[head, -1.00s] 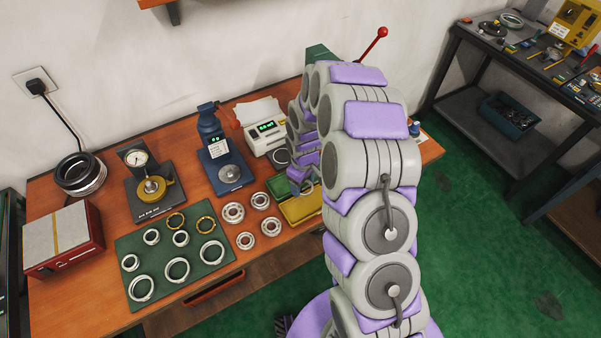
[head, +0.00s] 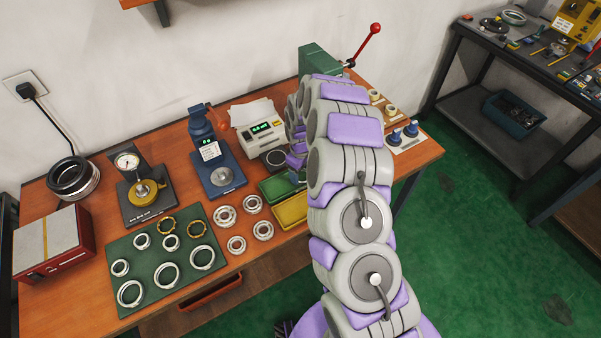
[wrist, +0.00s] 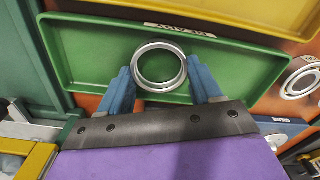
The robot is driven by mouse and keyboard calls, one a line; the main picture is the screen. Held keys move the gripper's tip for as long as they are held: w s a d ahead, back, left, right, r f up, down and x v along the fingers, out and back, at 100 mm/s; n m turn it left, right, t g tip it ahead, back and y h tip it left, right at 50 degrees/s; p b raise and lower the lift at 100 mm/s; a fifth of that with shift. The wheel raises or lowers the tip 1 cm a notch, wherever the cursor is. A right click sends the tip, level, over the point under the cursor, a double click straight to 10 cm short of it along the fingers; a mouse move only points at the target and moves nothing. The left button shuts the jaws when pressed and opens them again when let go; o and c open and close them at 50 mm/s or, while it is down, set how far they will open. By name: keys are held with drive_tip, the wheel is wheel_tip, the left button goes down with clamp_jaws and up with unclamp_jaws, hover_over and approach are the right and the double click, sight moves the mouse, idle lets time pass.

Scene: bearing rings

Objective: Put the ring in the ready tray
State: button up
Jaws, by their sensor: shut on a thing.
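A silver ring (wrist: 184,72) sits between the two blue fingers of my gripper (wrist: 160,78) in the wrist view; the gripper is shut on it. Ring and fingers appear over the green tray (wrist: 85,62), whose label reads READY upside down in this view. The ring's height above the tray floor is hard to tell. In the head view the green tray (head: 270,188) lies behind the yellow tray (head: 290,212), partly hidden by my arm. The ring cannot be made out there.
A green mat (head: 150,255) with several rings lies to the left. Several bearings (head: 226,216) stand between mat and trays. A blue device (head: 206,150) and a white device (head: 258,128) stand behind. A green press (head: 318,62) with a red-knobbed lever is at the back.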

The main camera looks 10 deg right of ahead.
drive_tip(key=shift+a, duration=1)
drive_tip(key=o, duration=0.9)
drive_tip(key=shift+a, duration=0.35)
drive_tip(key=shift+o, duration=0.7)
drive_tip(key=shift+d, duration=0.2)
drive_tip(key=shift+o, duration=0.5)
drive_tip(key=shift+d, duration=0.85)
drive_tip(key=shift+a+r, duration=0.25)
drive_tip(key=shift+a, duration=0.25)
wheel_tip(320, 180, up, 11)
drive_tip(key=p, duration=0.3)
drive_tip(key=s+a+r+m, duration=0.1)
drive_tip(key=s+a+r, duration=0.1)
drive_tip(key=s+r, duration=0.8)
drive_tip(key=s+d+r+m+g, duration=0.1)
drive_tip(key=s+r+m, duration=0.2)
drive_tip(key=s, duration=1.3)
drive_tip(key=s+d+r+m, duration=0.1)
drive_tip(key=s+r+m, duration=0.2)
drive_tip(key=s+r, duration=0.5)
drive_tip(key=s, duration=0.8)
drive_tip(key=shift+s+m+g, duration=0.3)
drive_tip(key=shift+g, duration=0.1)
